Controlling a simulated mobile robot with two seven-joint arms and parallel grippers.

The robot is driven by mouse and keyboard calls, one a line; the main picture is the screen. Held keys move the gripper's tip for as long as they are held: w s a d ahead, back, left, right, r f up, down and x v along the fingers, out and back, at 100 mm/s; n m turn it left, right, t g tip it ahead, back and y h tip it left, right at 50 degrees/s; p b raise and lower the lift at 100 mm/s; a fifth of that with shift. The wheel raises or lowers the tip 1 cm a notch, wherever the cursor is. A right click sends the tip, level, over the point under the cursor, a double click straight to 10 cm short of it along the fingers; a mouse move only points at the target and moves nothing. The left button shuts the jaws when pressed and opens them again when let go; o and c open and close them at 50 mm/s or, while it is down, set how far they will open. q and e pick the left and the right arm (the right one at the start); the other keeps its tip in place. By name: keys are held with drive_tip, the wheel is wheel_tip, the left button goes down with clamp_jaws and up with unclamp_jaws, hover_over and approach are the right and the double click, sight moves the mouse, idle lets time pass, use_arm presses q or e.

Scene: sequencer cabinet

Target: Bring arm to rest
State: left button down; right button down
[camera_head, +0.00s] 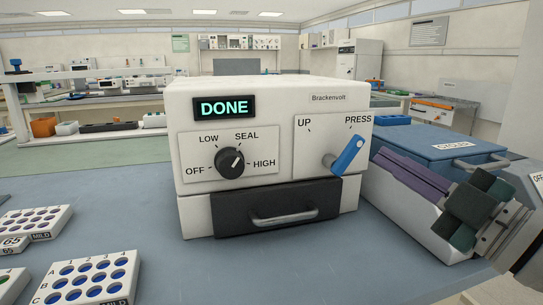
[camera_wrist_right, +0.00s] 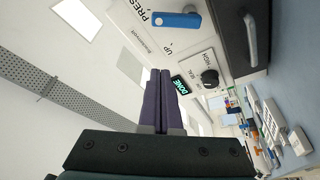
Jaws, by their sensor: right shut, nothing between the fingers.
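My right gripper (camera_head: 380,155) is at the right of the head view, its long purple fingers together and empty. They point left toward the white sealer cabinet (camera_head: 270,95) and lie in front of a blue-lidded box; I cannot tell whether they touch anything. The right wrist view also shows the gripper (camera_wrist_right: 160,72) with its two fingers side by side. The cabinet's display (camera_head: 224,107) reads DONE. Its black knob (camera_head: 230,160) points up toward SEAL. Its blue lever (camera_head: 346,155) is tilted toward PRESS. The dark drawer (camera_head: 275,208) looks shut. My left gripper is not in view.
The blue-lidded cooler box (camera_head: 430,148) stands right of the cabinet, close to my right arm. White well racks (camera_head: 95,278) lie at the front left. The blue bench (camera_head: 240,270) is clear in front of the cabinet.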

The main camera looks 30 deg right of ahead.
idle(0.4)
drive_tip(key=s+a+m+g+p, duration=0.9)
drive_tip(key=s+a+g+p, duration=0.6)
drive_tip(key=s+g, duration=0.2)
wheel_tip(320, 180, up, 36)
drive_tip(key=p, duration=3.6)
drive_tip(key=shift+h, duration=0.3)
